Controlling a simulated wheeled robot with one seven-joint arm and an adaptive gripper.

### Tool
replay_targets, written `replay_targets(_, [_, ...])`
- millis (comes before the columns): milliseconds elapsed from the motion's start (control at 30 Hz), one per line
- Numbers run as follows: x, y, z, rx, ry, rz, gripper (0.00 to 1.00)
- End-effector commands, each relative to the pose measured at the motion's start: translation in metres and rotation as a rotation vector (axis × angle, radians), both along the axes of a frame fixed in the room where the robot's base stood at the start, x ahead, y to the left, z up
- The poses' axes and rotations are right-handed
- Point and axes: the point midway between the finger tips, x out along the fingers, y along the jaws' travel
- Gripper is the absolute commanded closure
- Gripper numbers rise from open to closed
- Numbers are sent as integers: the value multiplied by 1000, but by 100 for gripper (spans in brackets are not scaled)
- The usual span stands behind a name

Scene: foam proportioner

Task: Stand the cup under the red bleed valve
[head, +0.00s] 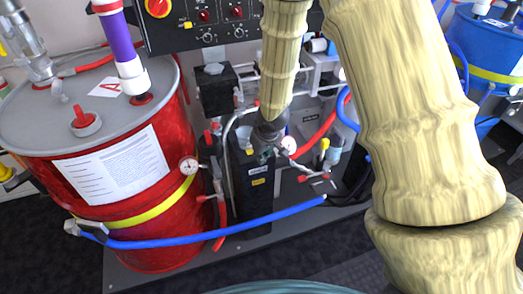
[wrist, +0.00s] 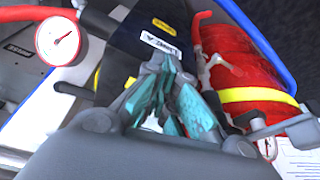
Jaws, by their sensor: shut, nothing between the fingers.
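My gripper (head: 262,152) is shut and empty in front of the black block (head: 255,190) at the middle of the machine. In the wrist view its teal fingers (wrist: 170,68) are together, close to that block's labels. Several red valve handles show: one (head: 207,138) at the left of the block, one (head: 303,178) at its right. I cannot tell which is the bleed valve. I cannot make out the cup for sure in either view. A grey cup-like part (head: 334,152) at the right is too small to tell.
A large red drum (head: 125,235) stands at the left with a blue hose (head: 215,236) running across low in front. Pressure gauges (head: 188,166) (wrist: 62,42) stick out on both sides of the block. A blue drum (head: 490,45) is at the far right.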

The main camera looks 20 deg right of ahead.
Motion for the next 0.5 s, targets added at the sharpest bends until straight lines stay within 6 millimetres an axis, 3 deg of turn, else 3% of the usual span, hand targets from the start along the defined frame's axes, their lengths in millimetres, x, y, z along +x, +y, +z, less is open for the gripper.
replay_targets(200, [27, 5, -1, 2, -1, 0, 100])
replay_targets(500, [40, 7, -2, 1, 0, 0, 100])
